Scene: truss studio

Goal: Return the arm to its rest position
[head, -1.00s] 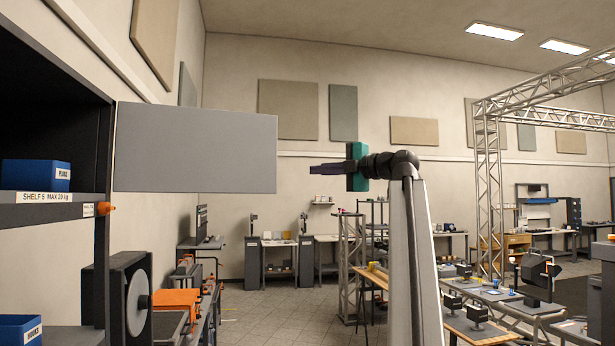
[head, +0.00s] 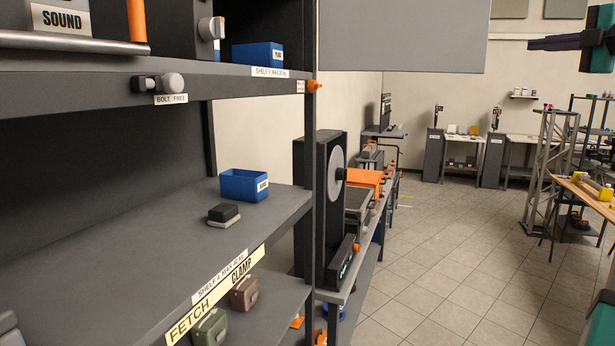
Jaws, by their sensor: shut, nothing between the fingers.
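My gripper (head: 555,42) shows at the upper right edge of the head view. Its dark purple fingers point left and lie together, with nothing between them. The teal gripper body (head: 597,38) is cut off by the right edge. The gripper is in the air, to the right of a large grey panel and clear of the shelf. Most of my arm is out of the picture.
A dark shelf rack (head: 120,245) fills the left side, with a blue bin (head: 243,186) and a small black-topped block (head: 224,214) on one shelf. A grey panel (head: 402,35) juts out beyond its upright.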

